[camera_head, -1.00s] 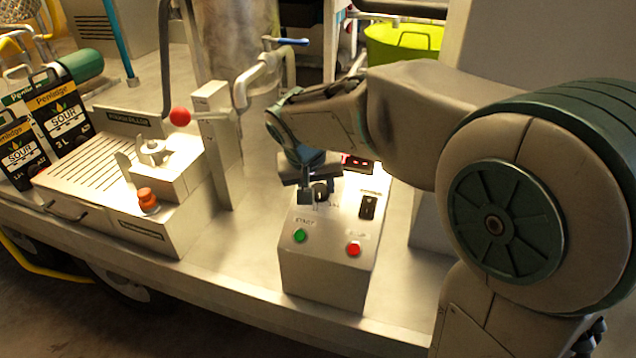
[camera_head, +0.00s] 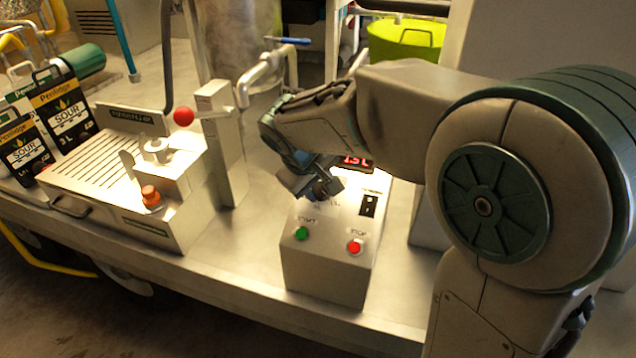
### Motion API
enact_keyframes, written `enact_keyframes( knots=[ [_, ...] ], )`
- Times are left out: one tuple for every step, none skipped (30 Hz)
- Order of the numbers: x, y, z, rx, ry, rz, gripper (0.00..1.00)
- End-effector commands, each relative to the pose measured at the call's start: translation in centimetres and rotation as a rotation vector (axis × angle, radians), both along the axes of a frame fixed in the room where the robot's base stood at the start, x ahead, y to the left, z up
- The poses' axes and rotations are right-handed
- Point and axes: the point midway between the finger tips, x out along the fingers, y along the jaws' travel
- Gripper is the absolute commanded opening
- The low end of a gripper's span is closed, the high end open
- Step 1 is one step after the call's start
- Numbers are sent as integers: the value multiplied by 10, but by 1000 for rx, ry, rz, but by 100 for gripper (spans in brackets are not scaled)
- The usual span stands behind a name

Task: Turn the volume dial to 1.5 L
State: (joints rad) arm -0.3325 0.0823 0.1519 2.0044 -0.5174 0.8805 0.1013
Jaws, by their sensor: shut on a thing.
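The control box (camera_head: 325,275) stands on the metal deck and has a sloped top panel. The dark volume dial (camera_head: 322,190) is on the panel's upper part, mostly hidden by my gripper (camera_head: 318,190). My gripper is shut on the dial, with its fingers turned at an angle across it. The red display (camera_head: 357,162) behind the gripper is partly covered and appears to read 1.5 L.
A green START button (camera_head: 302,233), a red STOP button (camera_head: 355,246) and a black rocker switch (camera_head: 369,205) are near the dial. A filling station with a red-knobbed lever (camera_head: 183,116) stands to the left. The deck in front is clear.

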Motion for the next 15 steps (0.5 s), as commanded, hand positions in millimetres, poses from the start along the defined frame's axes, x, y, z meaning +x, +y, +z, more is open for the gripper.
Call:
enact_keyframes(
  knots=[
    [1, 1, 1, -1, -2, 7, 13],
    [1, 1, 1, -2, -2, 10, 13],
    [1, 1, 1, -4, -2, 12, 13],
    [1, 1, 1, -4, -1, 14, 13],
    [1, 1, 1, -4, -2, 15, 13],
    [1, 1, 1, -4, -2, 15, 13],
    [1, 1, 1, -5, -1, 16, 13],
    [1, 1, 1, -5, -1, 16, 13],
    [1, 1, 1, -5, -1, 16, 13],
    [1, 1, 1, -5, -1, 16, 13],
    [1, 1, 1, -5, -1, 15, 13],
    [1, 1, 1, -5, -1, 15, 13],
    [1, 1, 1, -5, -1, 15, 13],
    [1, 1, 1, -5, -1, 15, 13],
    [1, 1, 1, -5, -1, 15, 44]
  ],
)
